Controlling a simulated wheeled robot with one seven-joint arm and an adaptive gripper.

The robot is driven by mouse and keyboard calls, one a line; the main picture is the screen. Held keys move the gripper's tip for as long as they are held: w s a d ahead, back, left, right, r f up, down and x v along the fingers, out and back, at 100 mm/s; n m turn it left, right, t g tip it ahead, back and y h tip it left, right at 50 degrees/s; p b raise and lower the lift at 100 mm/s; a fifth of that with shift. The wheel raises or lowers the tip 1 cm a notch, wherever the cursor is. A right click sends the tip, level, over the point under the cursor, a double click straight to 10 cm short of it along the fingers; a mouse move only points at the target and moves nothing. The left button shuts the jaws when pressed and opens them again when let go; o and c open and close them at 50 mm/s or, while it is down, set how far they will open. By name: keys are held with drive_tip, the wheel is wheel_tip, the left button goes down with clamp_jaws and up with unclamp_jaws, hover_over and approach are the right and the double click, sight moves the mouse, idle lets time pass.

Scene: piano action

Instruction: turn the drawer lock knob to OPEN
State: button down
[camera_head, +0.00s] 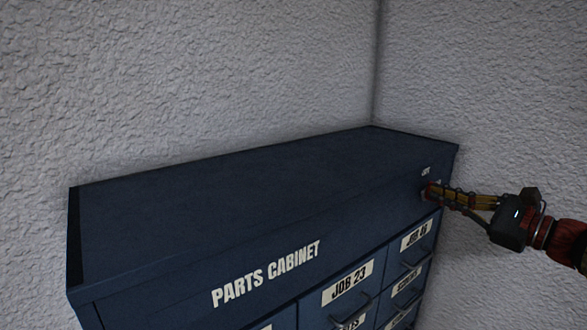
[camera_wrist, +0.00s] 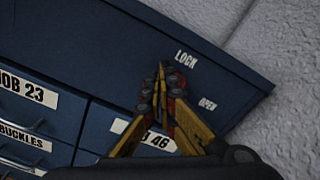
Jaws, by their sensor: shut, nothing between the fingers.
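My gripper (camera_head: 430,191) reaches in from the right to the upper right of the blue parts cabinet's front. In the wrist view my gripper (camera_wrist: 162,72) has its yellow fingers shut together with nothing between them. The tips are just left of the white LOCK label (camera_wrist: 186,59). The OPEN label (camera_wrist: 208,104) is to the lower right of the tips. The lock knob cannot be made out clearly; the fingers cover the area beside the labels. Some red shows at the fingers, and I cannot tell whether it is knob or finger. Contact with the panel cannot be told.
The parts cabinet (camera_head: 220,195) has labelled drawers, with JOB 23 (camera_head: 347,284) and others with handles below the lock panel. Rough grey walls (camera_head: 200,80) stand behind and to the right. The cabinet top is bare.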

drive_tip(key=shift+d+r, duration=0.1)
drive_tip(key=shift+w+d+r+p, duration=0.4)
drive_tip(key=shift+r+p, duration=0.05)
drive_tip(key=shift+w+d+r, duration=0.15)
drive_tip(key=shift+w+d, duration=0.25)
drive_tip(key=shift+d, duration=0.1)
idle(0.4)
drive_tip(key=shift+r+p, duration=0.15)
drive_tip(key=shift+p, duration=0.15)
drive_tip(key=shift+r, duration=0.25)
drive_tip(key=v, duration=0.6)
idle(0.3)
drive_tip(key=shift+s, duration=0.15)
